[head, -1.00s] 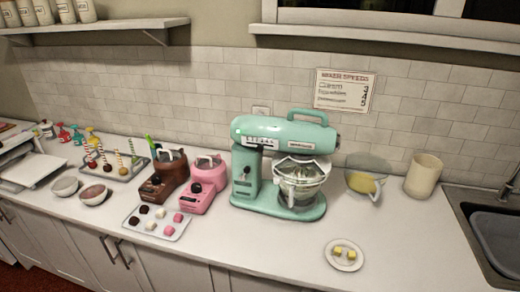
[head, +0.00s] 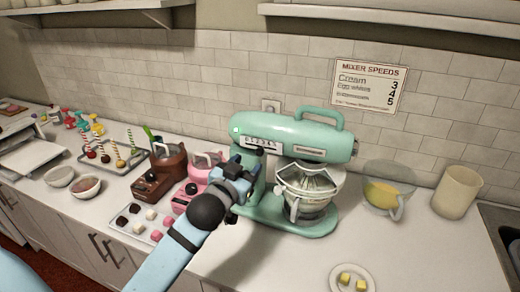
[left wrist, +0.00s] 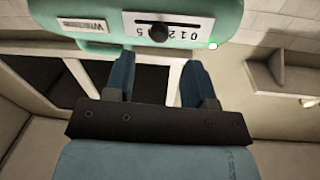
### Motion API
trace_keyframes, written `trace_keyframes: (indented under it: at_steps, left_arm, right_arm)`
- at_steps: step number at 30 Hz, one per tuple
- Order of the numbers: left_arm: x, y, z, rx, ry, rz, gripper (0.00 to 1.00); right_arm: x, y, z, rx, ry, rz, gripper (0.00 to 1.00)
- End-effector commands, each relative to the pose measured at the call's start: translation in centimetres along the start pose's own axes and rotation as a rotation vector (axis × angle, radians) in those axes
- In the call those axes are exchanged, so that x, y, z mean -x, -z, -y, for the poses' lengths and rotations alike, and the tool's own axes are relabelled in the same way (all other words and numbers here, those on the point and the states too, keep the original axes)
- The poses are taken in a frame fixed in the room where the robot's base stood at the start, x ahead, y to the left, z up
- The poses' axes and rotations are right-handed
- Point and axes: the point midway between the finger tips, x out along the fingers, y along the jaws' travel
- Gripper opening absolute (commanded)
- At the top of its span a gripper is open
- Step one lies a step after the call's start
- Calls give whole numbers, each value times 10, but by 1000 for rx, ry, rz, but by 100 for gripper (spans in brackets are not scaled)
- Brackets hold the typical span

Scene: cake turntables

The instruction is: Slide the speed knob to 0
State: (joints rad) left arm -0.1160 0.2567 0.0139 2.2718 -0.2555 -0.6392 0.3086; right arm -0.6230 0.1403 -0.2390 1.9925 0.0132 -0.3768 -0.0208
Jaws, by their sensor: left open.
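The mint-green mixer (head: 300,135) stands on the counter with its head level over a bowl. Its speed scale (head: 262,143) is a white numbered strip on the head's side. In the left wrist view the mixer appears upside down, with the scale at the top and the dark round speed knob (left wrist: 158,33) in a slot, left of the slot's middle. The knob hides some digits, so I cannot tell its exact number. My left gripper (head: 246,160) is open and empty in front of the mixer. Its fingertips (left wrist: 157,72) point toward the scale, apart from the knob. My right gripper is out of view.
A pink machine (head: 200,170) and a brown machine (head: 160,172) stand left of the mixer. A glass jug (head: 385,190) and a cream canister (head: 456,192) are at right. A small plate (head: 342,286) is in front. A wall sign (head: 368,84) lists mixer speeds.

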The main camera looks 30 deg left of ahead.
Motion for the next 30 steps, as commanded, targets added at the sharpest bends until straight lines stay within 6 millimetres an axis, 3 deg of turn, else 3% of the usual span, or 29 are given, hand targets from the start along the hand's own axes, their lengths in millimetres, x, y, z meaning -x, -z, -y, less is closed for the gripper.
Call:
trace_keyframes:
  at_steps: [3,10,15,23,25,30]
  left_arm:
    - [-27,2,1,0,1,0,50]
    - [-62,1,0,0,0,1,50]
    - [-73,0,0,0,0,1,50]
    - [-74,-1,0,1,-1,1,50]
    - [-74,-1,0,1,-1,1,41]
    - [-74,-1,0,1,-1,1,2]
  right_arm:
    - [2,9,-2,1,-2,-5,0]
    - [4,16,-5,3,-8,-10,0]
    - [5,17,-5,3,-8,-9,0]
    - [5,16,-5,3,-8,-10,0]
    - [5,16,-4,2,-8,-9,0]
    - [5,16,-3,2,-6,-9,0]
